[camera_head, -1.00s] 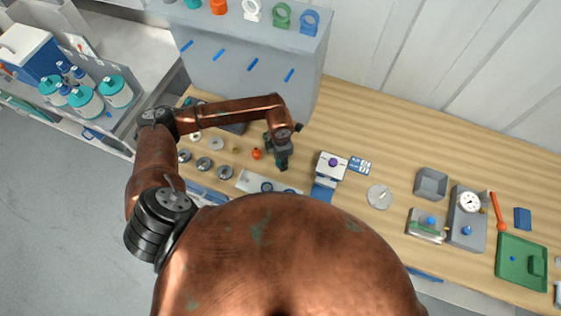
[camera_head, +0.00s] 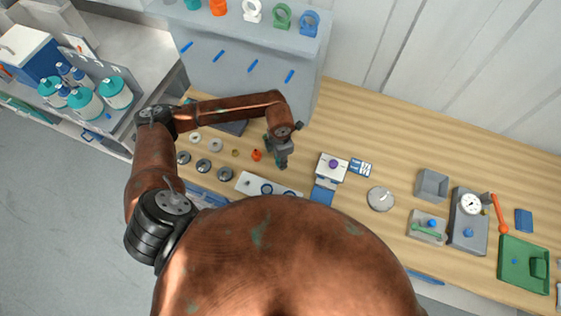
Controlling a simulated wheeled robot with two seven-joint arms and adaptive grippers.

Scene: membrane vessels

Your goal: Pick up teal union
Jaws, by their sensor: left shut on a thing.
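My left gripper (camera_head: 282,164) hangs over the wooden bench, just right of a small orange fitting (camera_head: 256,155). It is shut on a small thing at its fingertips. The thing is dark and teal-tinged, consistent with the teal union, but it is mostly hidden by the fingers and too small to make out fully. No other teal union shows loose on the bench. My right gripper is not in view.
A pale plate with rings (camera_head: 252,185) lies in front of the gripper. A white-topped block with a purple knob (camera_head: 333,164) stands to its right. Several round discs (camera_head: 202,166) lie to the left. A grey cabinet (camera_head: 235,75) rises behind. Bench around a grey disc (camera_head: 381,199) is clear.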

